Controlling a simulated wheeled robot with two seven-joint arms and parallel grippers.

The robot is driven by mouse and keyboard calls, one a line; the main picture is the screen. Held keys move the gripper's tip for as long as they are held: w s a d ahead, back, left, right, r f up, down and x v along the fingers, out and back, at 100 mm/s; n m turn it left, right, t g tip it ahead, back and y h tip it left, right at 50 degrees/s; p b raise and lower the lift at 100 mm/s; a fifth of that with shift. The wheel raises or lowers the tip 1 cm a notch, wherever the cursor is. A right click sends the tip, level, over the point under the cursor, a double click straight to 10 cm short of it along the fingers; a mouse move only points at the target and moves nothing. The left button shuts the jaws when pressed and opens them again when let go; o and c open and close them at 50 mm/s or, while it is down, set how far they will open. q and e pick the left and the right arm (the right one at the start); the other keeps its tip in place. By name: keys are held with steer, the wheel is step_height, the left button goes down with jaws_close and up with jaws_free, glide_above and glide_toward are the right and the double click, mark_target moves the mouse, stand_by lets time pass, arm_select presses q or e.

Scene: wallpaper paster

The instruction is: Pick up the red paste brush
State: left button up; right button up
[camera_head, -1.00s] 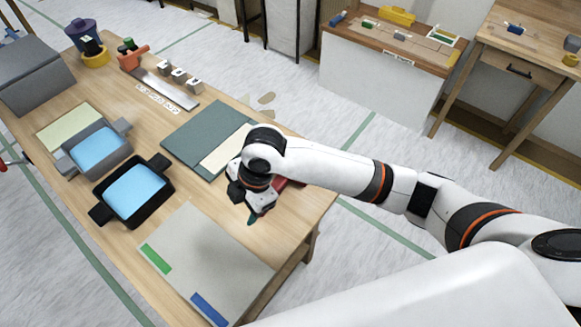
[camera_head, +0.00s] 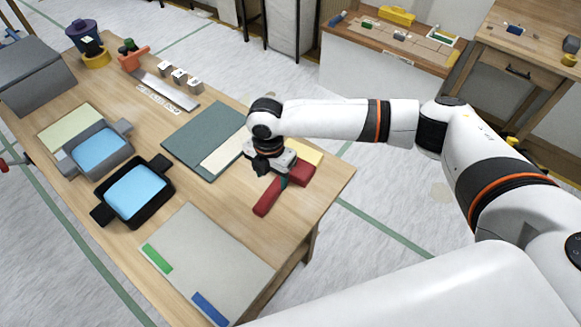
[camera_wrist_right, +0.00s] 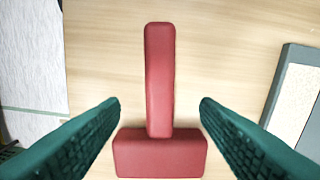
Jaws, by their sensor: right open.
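The red paste brush lies flat on the wooden table near its right edge, with its long handle (camera_head: 266,198) pointing toward the front and its wider block (camera_head: 300,174) partly behind my gripper. In the wrist view the handle (camera_wrist_right: 159,80) runs up the middle and the block (camera_wrist_right: 160,155) is at the bottom. My right gripper (camera_head: 279,181) is above the brush. Its green fingers are open, one on each side of the brush in the wrist view (camera_wrist_right: 160,103), holding nothing. My left gripper is not in view.
A yellow piece (camera_head: 306,152) adjoins the block; I cannot tell whether it is part of the brush. A dark green board (camera_head: 190,140) lies left of my gripper. A black tray (camera_head: 104,212) with blue contents and a grey sheet (camera_head: 205,250) lie nearer.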

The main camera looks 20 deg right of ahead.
mark_target(272, 190)
steer(key=shift+s+a+f+p, duration=0.1)
steer(key=shift+f+p, duration=0.15)
steer(key=shift+f, duration=1.1)
steer(key=shift+s+a+f+p, duration=0.1)
steer(key=shift+f+p, duration=0.1)
steer(key=shift+f, duration=1.15)
steer(key=c, duration=1.1)
